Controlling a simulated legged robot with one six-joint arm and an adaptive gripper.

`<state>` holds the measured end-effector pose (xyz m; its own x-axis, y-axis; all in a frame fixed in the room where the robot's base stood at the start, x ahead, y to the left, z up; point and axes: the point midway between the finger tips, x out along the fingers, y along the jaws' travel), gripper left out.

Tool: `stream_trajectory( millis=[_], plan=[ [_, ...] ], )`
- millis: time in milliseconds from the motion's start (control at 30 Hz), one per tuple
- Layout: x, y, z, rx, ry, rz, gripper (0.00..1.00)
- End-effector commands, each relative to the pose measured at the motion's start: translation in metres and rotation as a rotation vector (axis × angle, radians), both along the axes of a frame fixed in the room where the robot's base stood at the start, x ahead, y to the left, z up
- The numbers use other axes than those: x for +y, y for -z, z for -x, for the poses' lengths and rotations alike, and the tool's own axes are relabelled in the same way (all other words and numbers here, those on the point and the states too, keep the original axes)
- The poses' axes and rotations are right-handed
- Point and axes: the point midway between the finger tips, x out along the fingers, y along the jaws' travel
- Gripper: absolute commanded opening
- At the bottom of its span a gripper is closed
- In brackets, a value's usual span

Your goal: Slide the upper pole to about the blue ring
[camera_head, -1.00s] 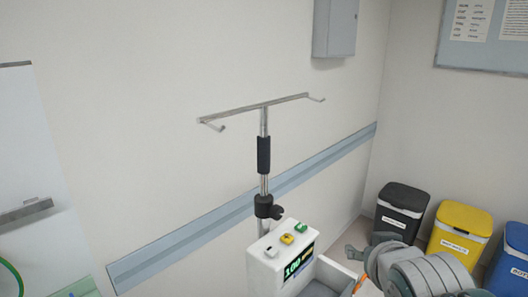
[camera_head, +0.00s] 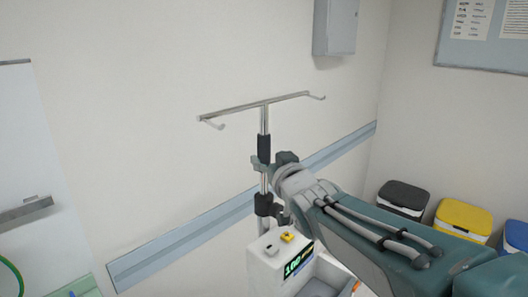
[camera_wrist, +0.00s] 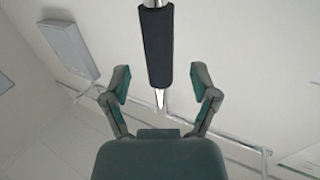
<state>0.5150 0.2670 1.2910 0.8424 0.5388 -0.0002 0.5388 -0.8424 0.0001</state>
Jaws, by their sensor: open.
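The upper pole (camera_head: 264,119) is a thin upright metal tube with a hooked crossbar (camera_head: 255,107) on top and a black grip sleeve (camera_head: 264,147). Below, a black clamp collar (camera_head: 264,204) joins it to the stand. My gripper (camera_head: 264,165) is at the pole, near the sleeve's lower end. In the wrist view my gripper (camera_wrist: 161,83) is open, its fingers left and right of the sleeve (camera_wrist: 157,48), with visible gaps on both sides. I cannot tell how deep the pole sits between them. I see no blue ring.
A white device with a green display (camera_head: 297,262) stands below the collar, partly hidden by my arm. A wall rail (camera_head: 180,240) runs behind the pole. Black (camera_head: 404,196) and yellow (camera_head: 463,218) bins stand at right. The wall around the crossbar is clear.

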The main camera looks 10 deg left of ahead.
Motion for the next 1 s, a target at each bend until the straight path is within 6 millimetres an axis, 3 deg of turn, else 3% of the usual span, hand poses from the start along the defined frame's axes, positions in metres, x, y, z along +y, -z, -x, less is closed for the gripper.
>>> stream_trajectory(
  millis=[233,600,633,800,1000],
  plan=[
    [0.018,0.001,-0.029,0.001,0.001,0.002,0.77],
    [0.021,0.0,-0.035,0.001,0.001,0.001,0.77],
    [0.021,0.0,-0.035,0.001,0.001,0.001,0.72],
    [0.021,0.0,-0.035,0.001,0.001,0.001,0.0],
    [0.022,0.0,-0.035,0.0,0.001,0.0,0.0]
  ],
)
